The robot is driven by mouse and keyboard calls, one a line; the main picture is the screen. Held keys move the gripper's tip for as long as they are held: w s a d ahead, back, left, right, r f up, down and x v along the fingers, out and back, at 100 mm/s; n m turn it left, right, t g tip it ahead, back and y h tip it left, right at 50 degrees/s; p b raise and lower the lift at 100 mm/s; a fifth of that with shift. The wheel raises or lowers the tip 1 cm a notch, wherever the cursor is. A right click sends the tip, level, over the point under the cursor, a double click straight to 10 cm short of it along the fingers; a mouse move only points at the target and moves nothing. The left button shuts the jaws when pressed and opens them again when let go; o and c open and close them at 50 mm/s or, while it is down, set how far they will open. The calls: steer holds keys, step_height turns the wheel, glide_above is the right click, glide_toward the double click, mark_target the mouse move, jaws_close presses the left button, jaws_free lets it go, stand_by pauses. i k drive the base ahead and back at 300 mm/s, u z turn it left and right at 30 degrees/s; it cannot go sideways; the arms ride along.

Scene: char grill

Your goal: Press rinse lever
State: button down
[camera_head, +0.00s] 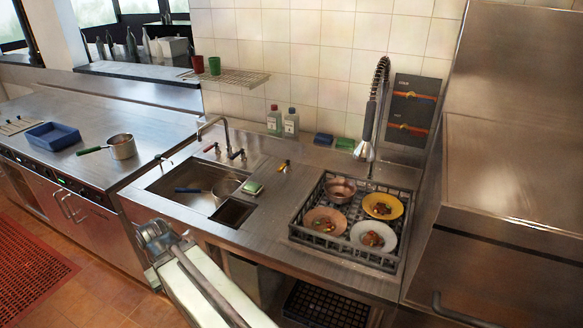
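A pre-rinse spray head (366,143) hangs from a coiled hose (380,82) above the back edge of a grey dish rack (297,236). I cannot make out a separate lever on the spray head at this size. A small yellow-orange and dark fitting (285,166) stands on the counter between sink and rack; I cannot tell if it is a lever. My arm reaches up from the bottom, and its grey metal end (156,236) is in front of the sink counter, well left of the spray head. Finger details there are unclear.
The rack holds several dishes with food scraps. The sink (170,183) has a faucet (226,135) and a pan (224,190). Bottles (291,123) stand behind. A large steel machine (520,165) borders the right. Bare counter (268,215) lies between sink and rack.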

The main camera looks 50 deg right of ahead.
mark_target(282, 166)
steer(key=i, duration=0.95)
steer(key=u, duration=0.05)
